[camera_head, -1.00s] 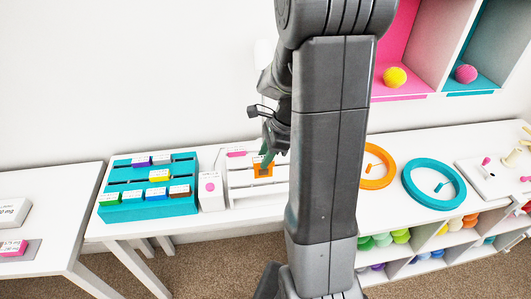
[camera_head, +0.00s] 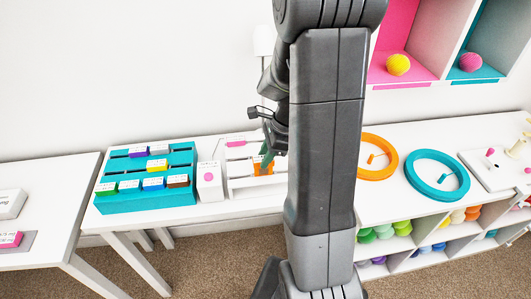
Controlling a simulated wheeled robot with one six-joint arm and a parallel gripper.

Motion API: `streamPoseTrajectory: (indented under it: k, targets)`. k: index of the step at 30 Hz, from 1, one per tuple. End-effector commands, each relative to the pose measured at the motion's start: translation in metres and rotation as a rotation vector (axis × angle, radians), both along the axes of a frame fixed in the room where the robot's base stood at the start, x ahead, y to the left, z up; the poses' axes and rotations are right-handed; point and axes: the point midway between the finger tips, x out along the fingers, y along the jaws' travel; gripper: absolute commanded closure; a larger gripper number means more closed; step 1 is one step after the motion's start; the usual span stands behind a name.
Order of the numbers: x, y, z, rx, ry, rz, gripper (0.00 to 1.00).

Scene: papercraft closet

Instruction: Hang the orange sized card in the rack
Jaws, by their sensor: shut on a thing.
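The orange card (camera_head: 262,169) is at the tips of my gripper (camera_head: 266,160), which is shut on it. The white rack (camera_head: 240,183) stands on the white table with its rails running left to right. In the picture the card overlaps the rack's front part; I cannot tell whether it touches a rail. A pink card (camera_head: 235,143) shows at the rack's back left. My own arm hides the right end of the rack.
A teal stepped holder (camera_head: 150,203) with several coloured cards stands at left. A white block with a pink dot (camera_head: 209,181) is beside the rack. An orange ring (camera_head: 378,172) and a teal ring (camera_head: 438,196) lie to the right. A lamp (camera_head: 264,42) stands behind.

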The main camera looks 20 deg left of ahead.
Motion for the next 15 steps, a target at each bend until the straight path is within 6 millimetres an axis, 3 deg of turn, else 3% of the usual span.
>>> streamPoseTrajectory:
  k: [15]
  targets:
    - [0.000, 0.000, -0.034, 0.000, 0.001, 0.000, 0.94]
